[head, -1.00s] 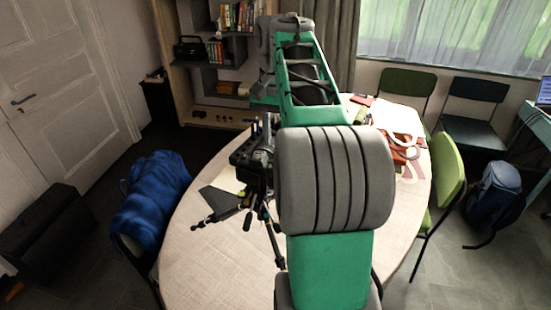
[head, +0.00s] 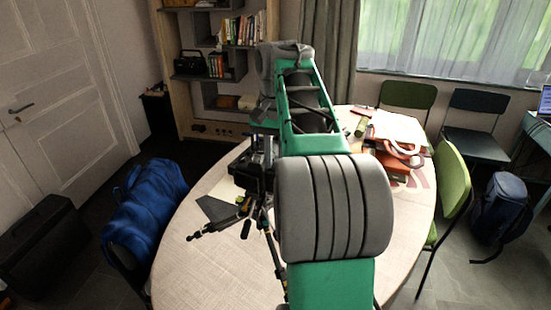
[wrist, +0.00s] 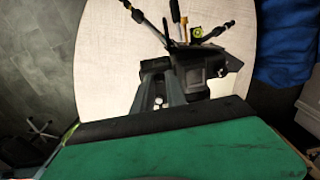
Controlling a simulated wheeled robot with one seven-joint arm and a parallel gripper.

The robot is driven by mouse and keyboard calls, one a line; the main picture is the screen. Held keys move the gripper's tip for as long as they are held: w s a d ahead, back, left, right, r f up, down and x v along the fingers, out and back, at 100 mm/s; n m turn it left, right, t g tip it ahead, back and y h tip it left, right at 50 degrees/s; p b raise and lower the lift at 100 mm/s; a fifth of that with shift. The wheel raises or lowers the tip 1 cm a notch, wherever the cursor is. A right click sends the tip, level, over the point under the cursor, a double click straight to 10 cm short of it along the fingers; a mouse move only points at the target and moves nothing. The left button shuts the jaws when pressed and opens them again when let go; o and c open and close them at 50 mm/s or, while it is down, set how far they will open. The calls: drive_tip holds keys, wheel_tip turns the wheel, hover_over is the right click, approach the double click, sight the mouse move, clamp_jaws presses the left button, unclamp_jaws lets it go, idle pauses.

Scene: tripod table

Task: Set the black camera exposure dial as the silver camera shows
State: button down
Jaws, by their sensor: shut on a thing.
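The black camera (head: 252,182) is on a tripod (head: 275,255) at the middle of the round table; it also shows in the wrist view (wrist: 208,78). In the wrist view my gripper (wrist: 160,72) has its two grey fingers reaching to the camera's left end, close together. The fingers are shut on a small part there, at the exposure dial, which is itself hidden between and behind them. In the head view my arm covers part of the camera, and the gripper is hard to make out. I cannot make out a silver camera in either view.
The round table (head: 190,270) has bare room at front left. A white and red pile (head: 398,135) lies at its right. A blue bag (head: 145,210) is on a chair at the left, and a green chair (head: 450,185) is at the right. The tripod's legs and handles spread below the camera.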

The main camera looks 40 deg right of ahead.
drive_tip(key=shift+n, duration=0.4)
drive_tip(key=n, duration=0.2)
drive_tip(key=shift+n, duration=0.4)
drive_tip(key=n, duration=0.8)
drive_tip(key=shift+n, duration=2.2)
drive_tip(key=c, duration=1.6)
unclamp_jaws()
